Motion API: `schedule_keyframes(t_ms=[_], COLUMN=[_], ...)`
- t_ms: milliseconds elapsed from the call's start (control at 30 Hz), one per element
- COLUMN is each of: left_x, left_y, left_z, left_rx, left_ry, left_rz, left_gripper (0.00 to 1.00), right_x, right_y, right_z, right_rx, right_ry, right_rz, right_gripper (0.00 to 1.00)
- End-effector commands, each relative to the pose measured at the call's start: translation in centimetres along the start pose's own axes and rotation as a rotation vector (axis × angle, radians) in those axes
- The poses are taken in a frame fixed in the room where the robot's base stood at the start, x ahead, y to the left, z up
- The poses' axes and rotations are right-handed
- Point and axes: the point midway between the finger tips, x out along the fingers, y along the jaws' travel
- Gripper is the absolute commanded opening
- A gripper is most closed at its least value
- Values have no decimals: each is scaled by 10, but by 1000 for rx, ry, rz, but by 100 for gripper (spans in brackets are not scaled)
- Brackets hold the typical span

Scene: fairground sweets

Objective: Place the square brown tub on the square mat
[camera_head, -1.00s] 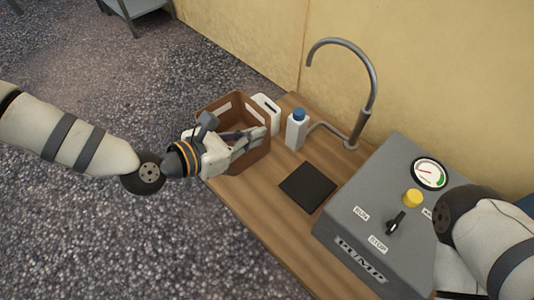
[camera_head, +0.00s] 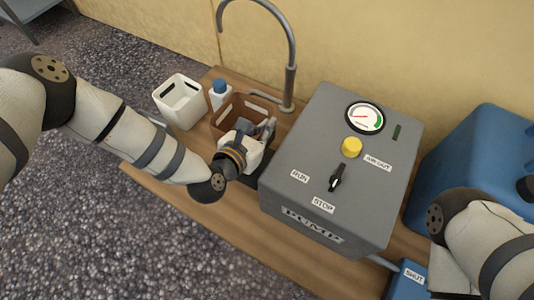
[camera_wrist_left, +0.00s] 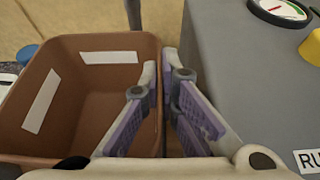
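The square brown tub (camera_head: 227,116) is upright and empty, in front of the bottle and left of the grey pump. In the left wrist view its inside (camera_wrist_left: 95,95) fills the left side. My left gripper (camera_head: 266,130) has one finger inside the tub and one outside its right wall. The fingertips (camera_wrist_left: 160,65) close in on that wall. The dark square mat (camera_head: 252,181) shows only in part beside the pump, behind my wrist. The tub's base is hidden, so I cannot tell whether it touches the mat. My right gripper is out of view.
The grey pump box (camera_head: 330,165) stands close to the tub's right. A white tub (camera_head: 181,102), a white bottle with a blue cap (camera_head: 220,95) and a tap (camera_head: 290,80) stand behind and left. A blue container (camera_head: 480,170) is at right.

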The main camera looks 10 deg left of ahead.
Motion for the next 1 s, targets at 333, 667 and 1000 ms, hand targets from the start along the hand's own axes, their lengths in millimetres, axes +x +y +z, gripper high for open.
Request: schedule_keyframes(t_ms=[333,667,1000], left_x=[28,42,43], left_y=[-1,0,-1], left_z=[-65,-100,-103], left_rx=[1,0,0], left_ry=[-2,-3,-2], left_rz=[-2,-2,-2], left_gripper=[0,0,25], right_x=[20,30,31], right_y=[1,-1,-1], right_z=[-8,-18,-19], right_rx=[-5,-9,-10], right_ry=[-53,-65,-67], right_rz=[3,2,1], right_gripper=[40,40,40])
